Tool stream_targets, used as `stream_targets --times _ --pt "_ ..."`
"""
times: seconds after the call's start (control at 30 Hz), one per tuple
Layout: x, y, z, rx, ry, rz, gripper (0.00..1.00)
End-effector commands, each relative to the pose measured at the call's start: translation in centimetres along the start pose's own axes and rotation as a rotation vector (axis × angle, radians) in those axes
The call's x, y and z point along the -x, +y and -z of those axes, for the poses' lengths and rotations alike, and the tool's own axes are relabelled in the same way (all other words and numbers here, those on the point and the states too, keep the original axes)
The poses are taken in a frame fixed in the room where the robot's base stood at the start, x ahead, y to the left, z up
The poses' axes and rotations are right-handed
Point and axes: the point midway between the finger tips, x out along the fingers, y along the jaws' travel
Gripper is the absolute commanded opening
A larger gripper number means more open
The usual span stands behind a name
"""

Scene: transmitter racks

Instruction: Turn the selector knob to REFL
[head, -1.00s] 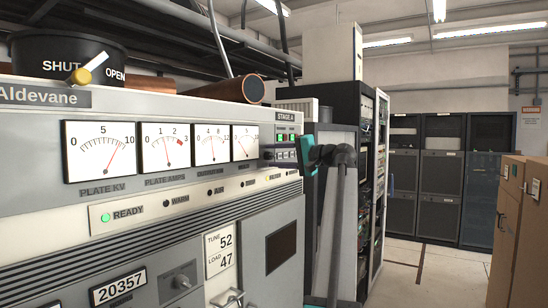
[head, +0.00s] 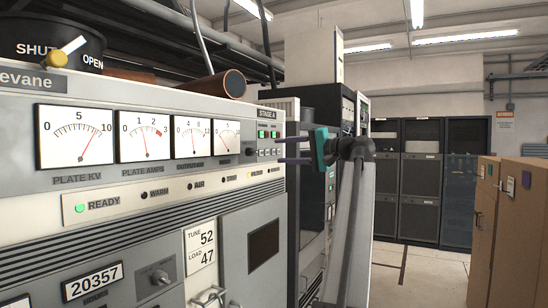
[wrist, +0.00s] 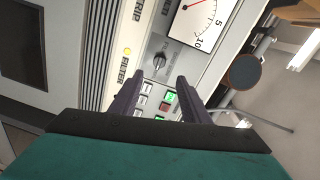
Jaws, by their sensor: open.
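A small dark selector knob (wrist: 159,60) sits on the white panel beside a meter in the wrist view. Its lettering is too small to read. In the head view it appears as a small dark spot (head: 252,152) right of the fourth meter. My gripper (wrist: 158,85) is open, its two dark fingers apart and nothing between them. The knob shows just beyond the fingertips, apart from them. In the head view my gripper (head: 281,150) is at the cabinet's right end, fingers pointing left toward the panel.
Lit STAGE A indicators (head: 268,134) and small buttons sit close to the fingers. Another knob (head: 158,276) is on the lower panel. A dark rack (head: 318,110) stands behind my arm. Brown cabinets (head: 510,230) stand at the right, with open floor before them.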

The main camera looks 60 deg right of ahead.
Motion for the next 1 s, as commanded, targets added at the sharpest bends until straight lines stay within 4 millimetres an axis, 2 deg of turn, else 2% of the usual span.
stream_targets --times 0.1,0.3,1.0 --pt "1.5 0.1 0.0 0.001 0.001 -0.001 0.42" --pt "2.7 0.0 0.0 0.000 0.001 0.001 0.42" --pt "2.7 -0.1 0.0 0.000 0.000 0.000 0.42"
